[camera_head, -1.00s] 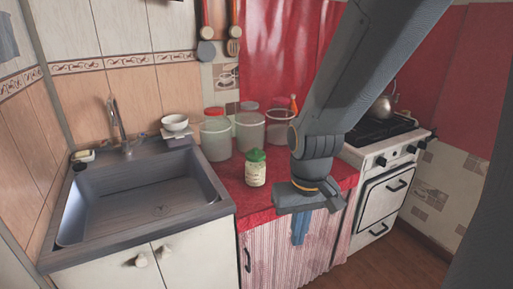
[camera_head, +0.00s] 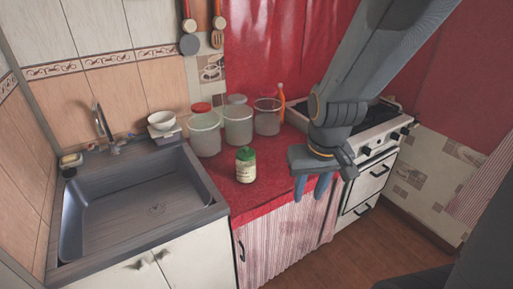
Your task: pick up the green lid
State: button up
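The green lid (camera_head: 246,153) sits on top of a small glass jar (camera_head: 246,173) with a pale label. The jar stands upright on the red cloth-covered counter (camera_head: 218,181), near its front edge. My gripper (camera_head: 312,190) is to the right of the jar, apart from it, with its fingers pointing down by the counter's front edge. A gap shows between the two fingers and nothing is seen between them.
Several larger clear jars (camera_head: 204,136) stand behind the small jar, with an orange-topped bottle (camera_head: 281,103) beside them. A sink (camera_head: 140,205) is to the left and a stove (camera_head: 372,150) to the right. Bare red cloth lies around the small jar.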

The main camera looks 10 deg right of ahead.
aim_at(245, 153)
jog(key=u, duration=0.1)
jog(key=i, duration=0.75)
jog(key=u, duration=0.7)
